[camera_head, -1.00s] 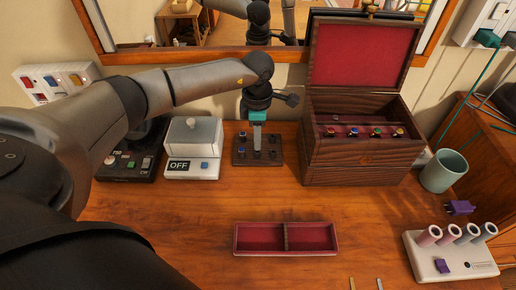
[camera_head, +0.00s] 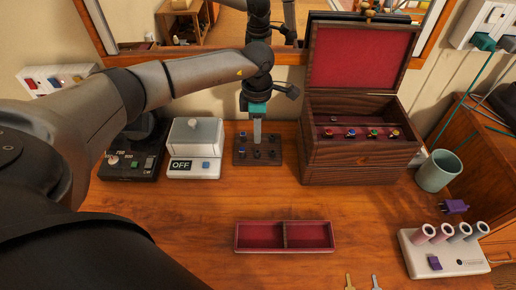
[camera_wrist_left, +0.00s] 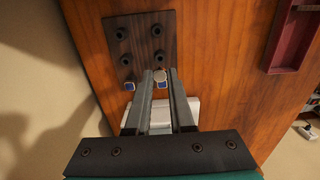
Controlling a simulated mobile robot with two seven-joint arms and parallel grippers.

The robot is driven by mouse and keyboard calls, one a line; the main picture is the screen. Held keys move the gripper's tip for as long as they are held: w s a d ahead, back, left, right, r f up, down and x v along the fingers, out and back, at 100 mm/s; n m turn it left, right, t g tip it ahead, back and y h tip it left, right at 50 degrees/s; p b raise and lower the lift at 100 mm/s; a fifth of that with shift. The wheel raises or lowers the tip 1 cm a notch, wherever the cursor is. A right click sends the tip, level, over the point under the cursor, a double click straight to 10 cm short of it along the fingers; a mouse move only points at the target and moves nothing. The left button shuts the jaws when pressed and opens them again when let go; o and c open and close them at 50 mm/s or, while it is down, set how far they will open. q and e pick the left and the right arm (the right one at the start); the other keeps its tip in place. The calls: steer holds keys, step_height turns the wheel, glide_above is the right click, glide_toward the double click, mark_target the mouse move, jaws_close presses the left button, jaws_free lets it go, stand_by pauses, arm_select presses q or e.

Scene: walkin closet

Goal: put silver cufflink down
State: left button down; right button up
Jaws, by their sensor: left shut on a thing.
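My left gripper (camera_head: 257,142) points down over the dark cufflink board (camera_head: 242,158) and is shut on a small silver cufflink (camera_wrist_left: 159,75). In the left wrist view, the gripper's fingertips (camera_wrist_left: 160,80) are at the board (camera_wrist_left: 166,20), close to its near edge. I cannot tell whether the held cufflink touches the board. A blue-faced cufflink (camera_wrist_left: 129,86) sits at the board's corner, left of the fingertips. Another blue piece (camera_wrist_left: 163,86) shows between the fingers. Several dark round holders on the board look empty. My right gripper is not in view.
An open wooden jewellery box (camera_head: 355,173) with a red lining stands right of the board. A white device marked OFF (camera_head: 192,172) stands to its left. A two-compartment red tray (camera_head: 284,250) lies in front. A cup (camera_head: 437,176) is at right. The table between is clear.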

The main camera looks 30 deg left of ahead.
arm_select(q)
steer(key=shift+r, duration=0.25)
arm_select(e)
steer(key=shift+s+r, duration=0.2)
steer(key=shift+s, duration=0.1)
